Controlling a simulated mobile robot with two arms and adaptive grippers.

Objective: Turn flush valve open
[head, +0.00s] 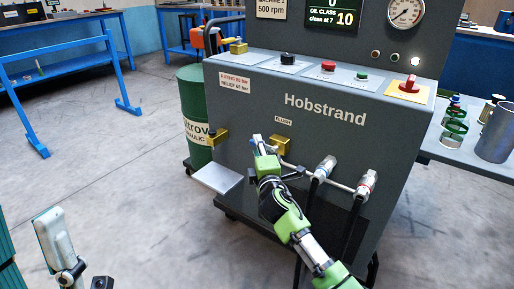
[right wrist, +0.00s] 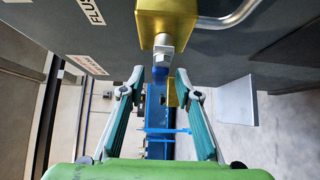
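The flush valve shows in the right wrist view as a brass block (right wrist: 166,20) on the machine's dark face, with a silver nut (right wrist: 164,46) and a blue part (right wrist: 184,77) beyond it. In the head view the brass block (head: 284,146) is below the FLUSH label, partly hidden by my right gripper (head: 262,146). My right gripper (right wrist: 167,84) is open, its two teal-padded fingers apart, with the blue part in line with the gap between their tips. I see no grip on it. My left gripper (head: 38,240) is at the lower left, fingers apart, far from the valve.
The grey Hobstrand machine (head: 325,112) has buttons and a red knob (head: 410,84) on top. Two hose fittings (head: 325,168) are right of the valve. A small brass bracket (head: 218,137) and metal shelf (head: 216,178) are left. A green drum (head: 193,110) stands behind.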

